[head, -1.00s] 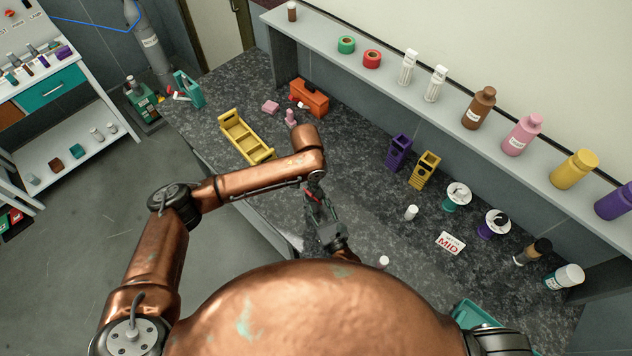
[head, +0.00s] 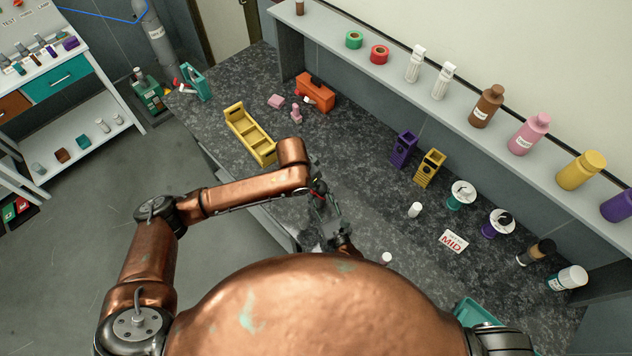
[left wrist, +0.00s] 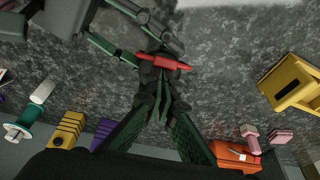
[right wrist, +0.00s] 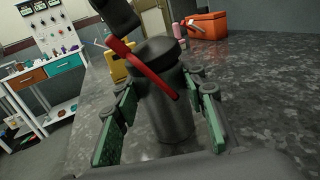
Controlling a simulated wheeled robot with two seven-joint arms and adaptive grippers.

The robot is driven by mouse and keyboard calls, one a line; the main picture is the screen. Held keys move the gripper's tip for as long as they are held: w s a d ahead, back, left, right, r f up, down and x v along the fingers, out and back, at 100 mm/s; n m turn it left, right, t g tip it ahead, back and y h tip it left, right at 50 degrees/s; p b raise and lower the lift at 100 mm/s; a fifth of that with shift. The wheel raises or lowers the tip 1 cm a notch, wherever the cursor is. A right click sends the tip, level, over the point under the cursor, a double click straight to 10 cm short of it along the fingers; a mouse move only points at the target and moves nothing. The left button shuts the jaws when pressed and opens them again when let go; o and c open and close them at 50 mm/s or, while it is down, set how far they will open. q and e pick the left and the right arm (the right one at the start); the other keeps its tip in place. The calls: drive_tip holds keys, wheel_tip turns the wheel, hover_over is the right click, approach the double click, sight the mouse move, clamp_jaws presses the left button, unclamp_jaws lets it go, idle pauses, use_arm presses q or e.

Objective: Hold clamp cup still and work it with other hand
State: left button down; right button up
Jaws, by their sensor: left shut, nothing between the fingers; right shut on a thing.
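The clamp cup (right wrist: 170,110) is a dark grey cylinder with a dark lid and a red lever (right wrist: 145,70), upright in the right wrist view. My right gripper (right wrist: 165,95) is shut around its body, with green-padded fingers on both sides. My left gripper (left wrist: 160,88) is shut and empty, its fingertips close to the red lever (left wrist: 165,62) in the left wrist view; I cannot tell whether they touch it. In the head view the left gripper (head: 319,190) comes down above the cup, which is mostly hidden by the grippers.
A yellow tray (head: 250,134), an orange box (head: 315,92) and pink parts lie farther back on the dark counter. Purple (head: 402,149) and yellow (head: 429,168) holders, spools and a MID card (head: 453,242) are to the right. The counter around the cup is mostly clear.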

use_arm(q)
drive_tip(key=s+a+f+t+h, duration=0.2)
drive_tip(key=t+h, duration=0.1)
drive_tip(key=s+a+f+t+h, duration=0.1)
drive_tip(key=t+h, duration=0.1)
drive_tip(key=shift+s+a, duration=0.25)
drive_tip(key=shift+w+d, duration=0.1)
drive_tip(key=shift+w+d, duration=0.45)
drive_tip(key=shift+w, duration=0.05)
idle(0.4)
